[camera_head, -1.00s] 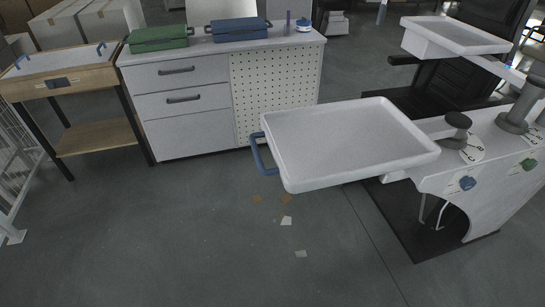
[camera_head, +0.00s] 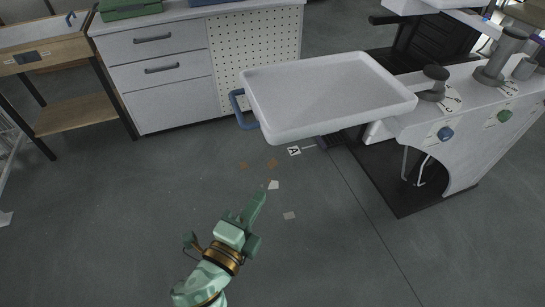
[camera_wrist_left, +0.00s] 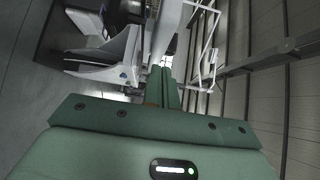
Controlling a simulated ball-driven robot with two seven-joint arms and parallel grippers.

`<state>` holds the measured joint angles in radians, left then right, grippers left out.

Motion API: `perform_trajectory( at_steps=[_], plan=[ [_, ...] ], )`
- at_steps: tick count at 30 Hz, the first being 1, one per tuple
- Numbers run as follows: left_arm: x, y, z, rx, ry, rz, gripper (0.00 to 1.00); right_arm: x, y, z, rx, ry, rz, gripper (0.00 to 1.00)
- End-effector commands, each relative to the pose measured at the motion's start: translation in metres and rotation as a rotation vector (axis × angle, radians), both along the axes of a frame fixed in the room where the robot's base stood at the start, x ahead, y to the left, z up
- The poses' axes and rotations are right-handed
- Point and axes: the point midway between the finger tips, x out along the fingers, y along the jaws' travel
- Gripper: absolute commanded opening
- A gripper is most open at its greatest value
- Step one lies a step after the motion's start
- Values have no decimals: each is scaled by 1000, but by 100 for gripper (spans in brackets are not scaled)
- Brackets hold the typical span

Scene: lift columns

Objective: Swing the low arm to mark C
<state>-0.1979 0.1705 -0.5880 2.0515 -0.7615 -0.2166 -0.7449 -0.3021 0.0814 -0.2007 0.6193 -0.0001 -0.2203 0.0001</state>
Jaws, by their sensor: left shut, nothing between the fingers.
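The low arm carries a white tray (camera_head: 325,95) with a blue handle (camera_head: 240,110) on its left end. The arm runs right to a grey pivot knob (camera_head: 435,80) on a white cabinet. A white dial (camera_head: 450,103) beside the knob shows a letter that looks like C; the pointer's exact reading is unclear. My left gripper (camera_head: 260,197) is shut and empty, over the floor below and apart from the handle. It also shows in the left wrist view (camera_wrist_left: 164,84), with its fingers together. My right gripper is not in view.
A grey drawer cabinet (camera_head: 160,60) and a wooden table (camera_head: 85,110) stand behind. A small A label (camera_head: 294,150) shows below the tray.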

Motion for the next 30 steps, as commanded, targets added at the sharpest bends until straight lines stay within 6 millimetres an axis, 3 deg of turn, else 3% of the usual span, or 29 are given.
perform_trajectory(
  at_steps=[5, 15, 21, 30],
  plan=[
    [22, -11, 1, 0, -4, 0, 0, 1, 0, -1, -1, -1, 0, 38],
    [87, -44, -2, -2, 1, 0, 0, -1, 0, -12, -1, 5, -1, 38],
    [114, -35, -2, 0, 2, 0, 0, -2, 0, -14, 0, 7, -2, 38],
    [125, -31, -1, -4, 4, 1, 0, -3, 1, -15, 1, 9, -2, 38]
  ],
)
